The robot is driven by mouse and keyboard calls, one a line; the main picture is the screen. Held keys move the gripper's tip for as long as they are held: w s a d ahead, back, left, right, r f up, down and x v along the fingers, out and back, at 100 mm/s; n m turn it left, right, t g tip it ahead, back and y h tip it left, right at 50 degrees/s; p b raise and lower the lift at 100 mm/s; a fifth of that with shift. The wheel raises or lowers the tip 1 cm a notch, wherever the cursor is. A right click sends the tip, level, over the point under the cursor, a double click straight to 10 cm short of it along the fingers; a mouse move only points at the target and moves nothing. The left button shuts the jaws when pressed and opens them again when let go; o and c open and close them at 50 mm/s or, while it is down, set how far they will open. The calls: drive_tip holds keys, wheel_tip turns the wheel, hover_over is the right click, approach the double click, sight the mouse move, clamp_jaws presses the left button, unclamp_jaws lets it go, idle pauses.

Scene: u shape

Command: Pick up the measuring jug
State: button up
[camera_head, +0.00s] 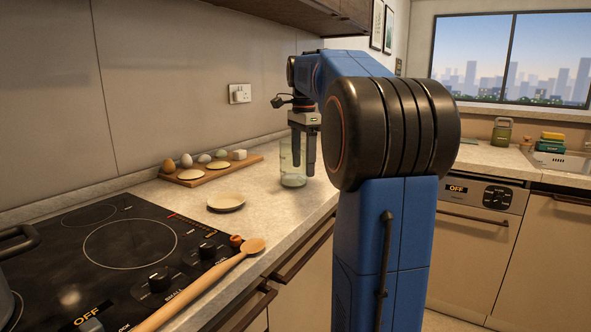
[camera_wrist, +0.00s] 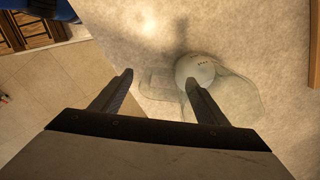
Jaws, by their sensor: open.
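The measuring jug (camera_head: 291,168) is clear glass and stands upright on the counter in the head view, near the counter's right end. My gripper (camera_head: 303,168) points down at it, with its two dark fingers apart; one finger overlaps the jug in the picture, and the other is at its right side. In the wrist view the jug (camera_wrist: 238,95) is a faint see-through outline. My gripper (camera_wrist: 159,77) is open there, with the right fingertip over the outline and the left one just left of it. Contact cannot be told.
A wooden board (camera_head: 193,180) with eggs and other food lies left of the jug. A small plate (camera_head: 226,202) lies nearer. A wooden spoon (camera_head: 205,282) rests by the black hob (camera_head: 120,240). The counter's front edge (camera_head: 318,219) is close to the jug.

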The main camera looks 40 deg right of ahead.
drive_tip(key=shift+f, duration=1.7)
clamp_jaws()
drive_tip(key=shift+r, duration=0.15)
